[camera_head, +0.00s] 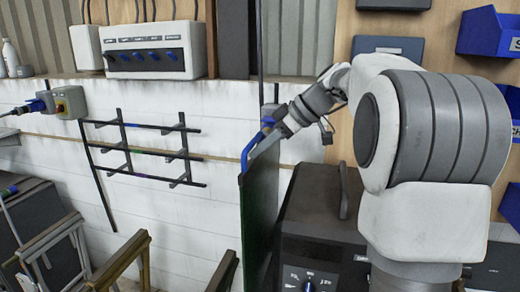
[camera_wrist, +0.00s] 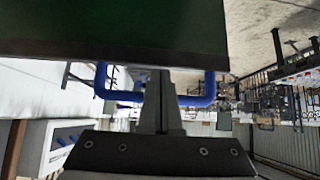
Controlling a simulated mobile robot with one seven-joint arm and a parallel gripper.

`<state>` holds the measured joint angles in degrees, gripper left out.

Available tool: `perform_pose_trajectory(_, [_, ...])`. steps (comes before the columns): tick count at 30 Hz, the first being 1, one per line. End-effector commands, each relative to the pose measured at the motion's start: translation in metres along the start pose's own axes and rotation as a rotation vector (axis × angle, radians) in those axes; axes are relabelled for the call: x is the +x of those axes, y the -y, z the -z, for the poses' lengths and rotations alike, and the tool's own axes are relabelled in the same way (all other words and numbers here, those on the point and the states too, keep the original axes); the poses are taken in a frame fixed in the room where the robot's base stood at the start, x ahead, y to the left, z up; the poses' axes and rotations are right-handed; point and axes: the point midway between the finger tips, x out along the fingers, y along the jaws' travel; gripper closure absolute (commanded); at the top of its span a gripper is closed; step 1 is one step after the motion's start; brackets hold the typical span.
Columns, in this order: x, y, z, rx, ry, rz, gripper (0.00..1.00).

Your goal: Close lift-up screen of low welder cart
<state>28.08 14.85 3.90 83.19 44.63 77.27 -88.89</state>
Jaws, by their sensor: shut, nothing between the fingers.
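The screen is a dark green panel (camera_head: 259,205), seen almost edge-on in the head view, standing upright at the left side of the dark welder cart (camera_head: 315,228). A blue U-shaped handle (camera_head: 250,152) is on it near its top. My gripper (camera_head: 277,141) is at the handle, coming from the upper right. In the wrist view the green panel (camera_wrist: 120,28) fills the top and the blue handle (camera_wrist: 196,100) spans the middle. My shut, empty fingers (camera_wrist: 160,78) cross in front of the handle's bar. Whether they touch it cannot be told.
A thin dark post (camera_head: 260,45) rises above the panel. A wall rack (camera_head: 150,150) and a grey switch box (camera_head: 150,50) are on the wall at left. Wooden-topped frames (camera_head: 120,260) stand at lower left. Blue bins (camera_head: 490,32) hang at upper right.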

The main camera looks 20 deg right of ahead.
Motion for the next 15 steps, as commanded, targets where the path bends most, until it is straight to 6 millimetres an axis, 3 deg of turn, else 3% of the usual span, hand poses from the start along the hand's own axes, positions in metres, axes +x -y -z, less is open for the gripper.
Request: perform_pose_trajectory(15, [0.067,0.001,-0.068,0.003,0.003,0.005,1.0])
